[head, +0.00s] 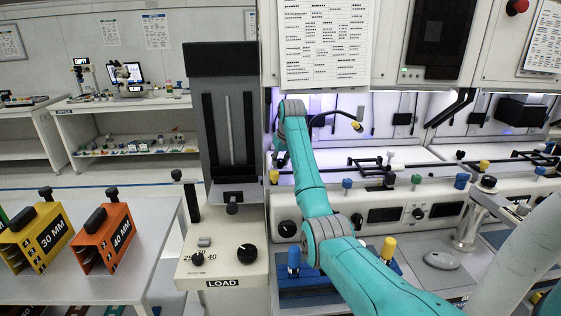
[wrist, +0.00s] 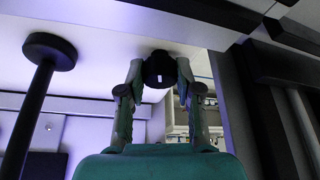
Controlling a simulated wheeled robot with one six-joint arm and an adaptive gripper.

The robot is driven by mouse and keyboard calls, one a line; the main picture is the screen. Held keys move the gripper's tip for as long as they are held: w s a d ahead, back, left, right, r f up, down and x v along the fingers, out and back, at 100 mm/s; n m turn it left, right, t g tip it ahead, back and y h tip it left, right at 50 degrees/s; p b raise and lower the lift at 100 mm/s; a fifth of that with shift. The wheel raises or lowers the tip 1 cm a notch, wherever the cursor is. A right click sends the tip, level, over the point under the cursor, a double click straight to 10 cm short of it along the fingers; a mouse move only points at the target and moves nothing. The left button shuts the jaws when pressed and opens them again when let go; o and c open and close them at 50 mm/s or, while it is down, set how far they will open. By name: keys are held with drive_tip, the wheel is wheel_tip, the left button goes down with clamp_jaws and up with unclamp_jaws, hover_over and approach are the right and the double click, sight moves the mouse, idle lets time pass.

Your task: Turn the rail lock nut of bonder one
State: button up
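In the wrist view, a round black knob with a small white mark (wrist: 159,70) sits between the two fingertips of my gripper (wrist: 160,78); it looks like the rail lock nut. One finger is on each side, very close to its edges. I cannot tell whether they touch it. In the head view, my teal arm reaches into the left bay of the bonder (head: 350,165). My gripper is hidden there behind the arm, and the nut cannot be made out.
A black round-headed post (wrist: 48,48) stands left of my gripper in the wrist view. A black rail assembly (head: 385,165) and coloured knobs lie right of my arm. The LOAD panel (head: 225,268) is at left. A table (head: 150,215) holds yellow and orange boxes.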

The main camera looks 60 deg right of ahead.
clamp_jaws()
drive_tip(key=shift+m+g+h, duration=0.4)
drive_tip(key=shift+m+h, duration=0.1)
drive_tip(key=shift+m, duration=1.1)
drive_tip(key=o, duration=0.8)
unclamp_jaws()
drive_tip(key=shift+a, duration=0.1)
drive_tip(key=v, duration=1.1)
drive_tip(key=shift+r, duration=0.4)
drive_tip(key=shift+s, duration=0.15)
